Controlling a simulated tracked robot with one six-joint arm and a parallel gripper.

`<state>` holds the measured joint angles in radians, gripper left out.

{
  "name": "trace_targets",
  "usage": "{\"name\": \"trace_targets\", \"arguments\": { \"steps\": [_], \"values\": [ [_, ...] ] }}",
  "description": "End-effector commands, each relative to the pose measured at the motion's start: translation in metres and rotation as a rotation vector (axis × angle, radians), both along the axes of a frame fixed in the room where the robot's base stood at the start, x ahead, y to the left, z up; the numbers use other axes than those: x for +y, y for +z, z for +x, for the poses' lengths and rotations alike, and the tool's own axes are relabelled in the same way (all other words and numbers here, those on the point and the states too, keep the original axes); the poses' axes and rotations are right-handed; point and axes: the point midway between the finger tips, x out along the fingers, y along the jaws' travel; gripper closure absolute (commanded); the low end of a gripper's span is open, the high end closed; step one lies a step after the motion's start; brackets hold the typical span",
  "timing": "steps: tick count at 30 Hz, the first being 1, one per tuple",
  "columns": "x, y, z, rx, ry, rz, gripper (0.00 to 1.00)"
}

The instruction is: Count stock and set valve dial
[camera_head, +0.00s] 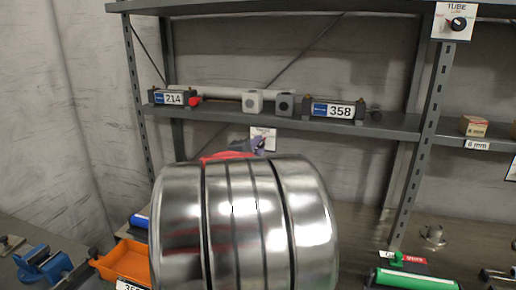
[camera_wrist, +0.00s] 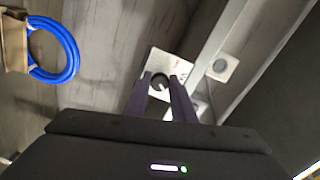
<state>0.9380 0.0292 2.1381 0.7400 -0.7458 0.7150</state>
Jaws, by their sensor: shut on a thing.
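In the wrist view, my gripper (camera_wrist: 165,78) has its two purple fingers shut on a round black dial knob (camera_wrist: 159,82). The knob sits on a white plate (camera_wrist: 176,60) with small print. In the head view, my gripper (camera_head: 259,145) shows small and purple at a white plate (camera_head: 263,132) below the shelf; the knob is hidden there. Another dial (camera_head: 459,24), marked TUBE, is on a white plate at the upper right post. On the shelf stand a unit labelled 214 (camera_head: 174,98) and a unit labelled 358 (camera_head: 333,110).
A grey shelf (camera_head: 385,131) spans the wall. A shiny metal cylinder (camera_head: 245,225) blocks the lower middle. An orange bin (camera_head: 124,262) and blue vise (camera_head: 44,265) are at lower left. A green item (camera_head: 411,280) is at lower right. A blue coil (camera_wrist: 70,55) hangs in the wrist view.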

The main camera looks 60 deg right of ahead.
Motion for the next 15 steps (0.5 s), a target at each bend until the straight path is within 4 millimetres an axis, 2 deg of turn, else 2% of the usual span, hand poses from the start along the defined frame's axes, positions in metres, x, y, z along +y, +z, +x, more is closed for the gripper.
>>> {"name": "trace_targets", "arguments": {
  "steps": [9, 15],
  "values": [
    [0.0010, -0.0049, -0.0001, -0.258, 0.000, 0.051, 0.99],
    [0.0008, -0.0053, -0.0004, -0.364, -0.001, 0.069, 0.99]
  ]
}}
